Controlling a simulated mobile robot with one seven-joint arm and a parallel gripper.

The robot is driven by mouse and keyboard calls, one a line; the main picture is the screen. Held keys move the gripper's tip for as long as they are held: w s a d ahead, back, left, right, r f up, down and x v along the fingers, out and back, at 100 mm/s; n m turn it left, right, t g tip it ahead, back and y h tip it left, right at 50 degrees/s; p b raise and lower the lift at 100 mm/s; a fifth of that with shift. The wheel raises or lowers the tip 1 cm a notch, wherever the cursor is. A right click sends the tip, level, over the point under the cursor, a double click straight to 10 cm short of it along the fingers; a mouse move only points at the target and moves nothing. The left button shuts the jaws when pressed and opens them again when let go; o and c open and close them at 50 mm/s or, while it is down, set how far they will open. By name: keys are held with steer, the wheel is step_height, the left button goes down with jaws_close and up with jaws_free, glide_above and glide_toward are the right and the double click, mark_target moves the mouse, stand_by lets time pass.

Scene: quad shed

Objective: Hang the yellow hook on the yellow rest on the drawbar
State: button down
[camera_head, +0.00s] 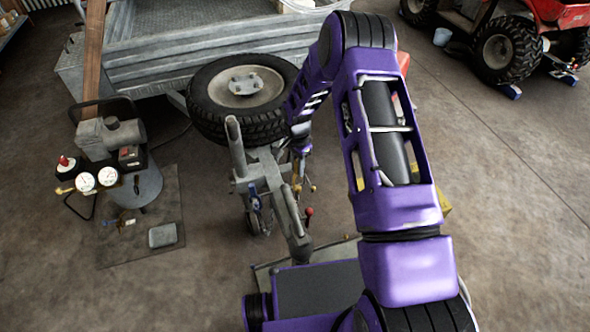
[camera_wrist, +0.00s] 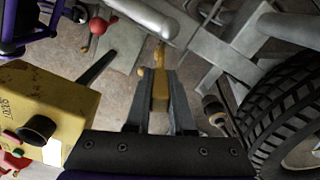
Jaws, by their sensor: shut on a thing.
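My gripper (camera_wrist: 160,76) shows in the wrist view with its two dark fingers closed on the yellow hook (camera_wrist: 160,92). The hook lies between the fingers and its narrow end sticks out past the fingertips, toward a grey bar of the drawbar (camera_wrist: 147,17). I cannot tell whether the hook touches the bar. In the head view the grey drawbar (camera_head: 290,222) runs forward from the trailer, and my arm hides the hook and most of the gripper there. I cannot make out the yellow rest in either view.
A spare wheel (camera_head: 240,92) lies by the drawbar, its tyre close on the right in the wrist view (camera_wrist: 285,110). A yellow box (camera_wrist: 45,105) with a black knob is close on the left. A red-knobbed lever (camera_wrist: 97,26) rises nearby. Gauges (camera_head: 97,180) stand left.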

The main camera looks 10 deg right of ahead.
mark_target(295, 171)
steer(key=f, duration=0.1)
steer(key=f+m, duration=0.1)
steer(key=w+f, duration=0.1)
steer(key=shift+a+m, duration=0.3)
steer(key=shift+m, duration=0.1)
steer(key=shift+w+d+f+b, duration=0.25)
steer(key=shift+w+d+f, duration=0.15)
steer(key=shift+d, duration=0.5)
steer(key=shift+w+d+f+b, duration=0.2)
steer(key=shift+w+d+f, duration=0.25)
steer(key=shift+d, duration=0.4)
steer(key=shift+w+d+f+b, duration=0.25)
steer(key=shift+w+d+f, duration=0.15)
steer(key=shift+d, duration=0.5)
steer(key=shift+f, duration=1.95)
steer(key=c, duration=0.7)
jaws_free()
steer(key=o, duration=0.4)
steer(key=shift+s+f, duration=0.1)
steer(key=shift+s, duration=0.05)
steer(key=shift+s, duration=0.1)
steer(key=shift+c, duration=0.5)
